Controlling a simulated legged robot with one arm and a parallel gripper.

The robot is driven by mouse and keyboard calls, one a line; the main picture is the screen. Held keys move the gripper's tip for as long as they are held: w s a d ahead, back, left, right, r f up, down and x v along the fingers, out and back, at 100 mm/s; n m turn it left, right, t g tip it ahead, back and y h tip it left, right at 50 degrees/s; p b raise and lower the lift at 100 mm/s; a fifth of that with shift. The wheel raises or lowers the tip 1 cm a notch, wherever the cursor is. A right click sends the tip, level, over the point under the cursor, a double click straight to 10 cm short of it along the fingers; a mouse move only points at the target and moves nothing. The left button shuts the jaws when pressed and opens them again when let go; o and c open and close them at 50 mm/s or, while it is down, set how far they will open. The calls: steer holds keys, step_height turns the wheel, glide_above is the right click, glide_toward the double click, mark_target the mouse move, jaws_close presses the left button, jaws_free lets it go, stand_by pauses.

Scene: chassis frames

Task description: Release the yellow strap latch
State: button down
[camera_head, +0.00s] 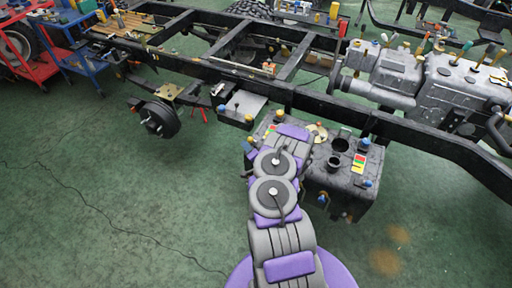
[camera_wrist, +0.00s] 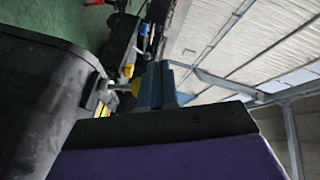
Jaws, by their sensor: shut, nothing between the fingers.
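My gripper (camera_wrist: 160,84) shows in the wrist view as bluish fingers, shut with nothing held. A small yellow part (camera_wrist: 135,88) sits just left of the fingers, close to a grey rod-like fitting by the black tank; it may be the yellow strap latch, and I cannot tell whether the fingers touch it. The black tank (camera_wrist: 35,95) fills the left of the wrist view. In the head view my purple and grey arm reaches up to the tank (camera_head: 335,190) below the chassis rail, and hides my gripper and part of the tank's left side.
The long black chassis frame (camera_head: 225,70) runs across the head view, with an engine (camera_head: 455,85) at right. A wheel hub (camera_head: 157,118) is left of my arm. Red and blue carts (camera_head: 75,60) stand at far left. The green floor (camera_head: 120,200) is mostly clear.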

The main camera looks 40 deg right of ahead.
steer(key=s+d+f+m+t+h, duration=0.1)
steer(key=s+f+m, duration=0.15)
steer(key=s, duration=0.45)
steer(key=s+d+f+m+t+h, duration=0.1)
steer(key=s+f+t, duration=0.15)
steer(key=s, duration=0.55)
steer(key=f+b+x, duration=0.1)
steer(key=x, duration=1.3)
steer(key=shift+w+a+g+b, duration=0.25)
steer(key=shift+a+g+b, duration=0.1)
steer(key=shift+a+b, duration=0.05)
steer(key=shift+a, duration=0.1)
steer(key=shift+r+y, duration=0.1)
steer(key=shift+y, duration=0.2)
